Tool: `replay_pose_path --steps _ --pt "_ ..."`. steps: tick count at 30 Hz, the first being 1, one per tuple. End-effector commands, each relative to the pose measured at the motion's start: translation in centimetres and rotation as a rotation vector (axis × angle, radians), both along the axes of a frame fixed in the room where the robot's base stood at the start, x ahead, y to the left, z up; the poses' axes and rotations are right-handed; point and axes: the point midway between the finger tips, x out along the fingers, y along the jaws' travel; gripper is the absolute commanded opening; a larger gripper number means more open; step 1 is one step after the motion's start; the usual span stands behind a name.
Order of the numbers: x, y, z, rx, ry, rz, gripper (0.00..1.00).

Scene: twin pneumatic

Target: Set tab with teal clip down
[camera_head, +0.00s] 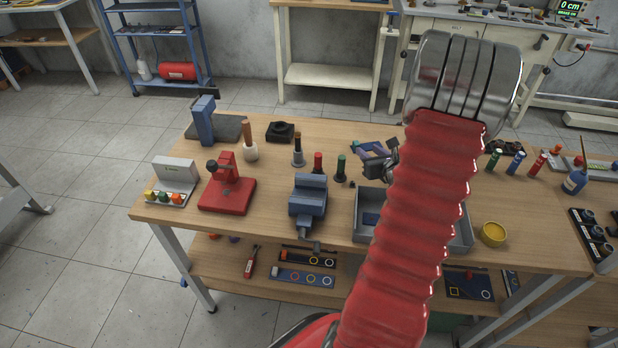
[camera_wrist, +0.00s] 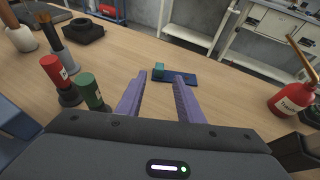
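The tab is a flat dark-blue plate (camera_wrist: 199,78) with a small teal clip (camera_wrist: 159,70) near its left end. In the wrist view it appears to lie flat on the table, just beyond my fingertips. My gripper (camera_wrist: 160,75) has two purple fingers, open with a wide gap and nothing held between them. The right fingertip covers part of the plate, and the clip shows in the gap. In the head view my gripper (camera_head: 371,147) is over the back middle of the table, and my arm hides much of the area to its right.
The table (camera_head: 265,212) carries a blue vise (camera_head: 308,197), a red press (camera_head: 228,187) and a grey tray (camera_head: 364,229). A red cylinder (camera_wrist: 56,71) and a green one (camera_wrist: 90,89) stand left of my fingers. A red bottle (camera_wrist: 292,98) stands to the right.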

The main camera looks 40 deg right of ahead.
Motion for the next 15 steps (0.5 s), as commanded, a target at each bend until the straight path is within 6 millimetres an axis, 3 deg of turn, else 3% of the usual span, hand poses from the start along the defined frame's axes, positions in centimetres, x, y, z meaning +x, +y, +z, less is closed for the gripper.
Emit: replay_pose_path --steps 4,8,11,15 --pt "0.6 0.7 0.5 -0.013 0.003 0.026 0.34" --pt "2.6 3.3 2.2 -0.062 0.015 0.128 0.34" --pt "4.7 6.7 4.1 -0.125 0.032 0.254 0.34" --pt "7.4 12.9 7.0 -0.240 0.061 0.466 0.34"
